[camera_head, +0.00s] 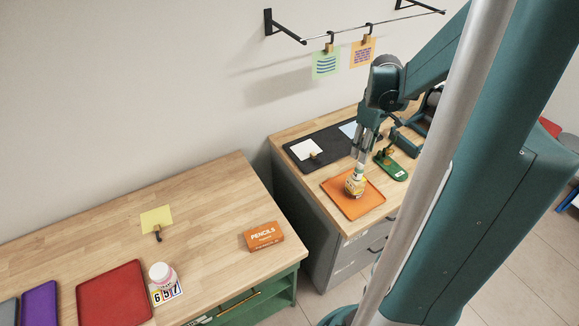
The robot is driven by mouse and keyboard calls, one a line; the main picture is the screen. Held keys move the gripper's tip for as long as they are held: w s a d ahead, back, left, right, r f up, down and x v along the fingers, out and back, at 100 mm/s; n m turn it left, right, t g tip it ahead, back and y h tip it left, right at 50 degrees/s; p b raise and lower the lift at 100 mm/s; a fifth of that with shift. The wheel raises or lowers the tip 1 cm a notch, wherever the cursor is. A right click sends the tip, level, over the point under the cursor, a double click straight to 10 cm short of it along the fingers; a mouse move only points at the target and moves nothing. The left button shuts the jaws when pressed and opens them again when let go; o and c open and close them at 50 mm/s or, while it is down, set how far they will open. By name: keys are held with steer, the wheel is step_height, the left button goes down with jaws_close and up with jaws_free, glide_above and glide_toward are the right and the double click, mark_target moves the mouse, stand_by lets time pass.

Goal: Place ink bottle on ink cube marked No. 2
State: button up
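A small yellow bottle-like item (354,186) with a pale top is on the orange tray (365,206) on the right-hand bench. I cannot read its label or tell whether it is the ink bottle. My gripper (359,163) points down with its fingertips right at the item's top; whether they are shut on it is too small to tell. I cannot make out a cube marked No. 2.
A dark mat (324,142) with a white sheet (306,149) lies behind the orange tray. A green tool-like item (391,166) is right of it. The left bench holds an orange PENCILS box (263,236), yellow note (157,219) and red tray (114,292). A gap separates the benches.

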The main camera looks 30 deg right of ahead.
steer(key=w+a+r+t+h, duration=0.1)
steer(key=a+r, duration=0.2)
steer(key=a, duration=0.3)
steer(key=w+a+r+t, duration=0.1)
steer(key=a+r, duration=0.3)
steer(key=a, duration=0.2)
steer(key=s+a+r+m+t, duration=0.1)
steer(key=s+a+r+t, duration=0.1)
steer(key=a, duration=1.1)
steer(key=s+a+r+m+t+y, duration=0.1)
steer(key=s+a+r, duration=0.4)
steer(key=a, duration=0.8)
steer(key=shift+s+a+r+m+t, duration=0.25)
steer(key=shift+a+m+t, duration=0.2)
steer(key=shift+t, duration=0.65)
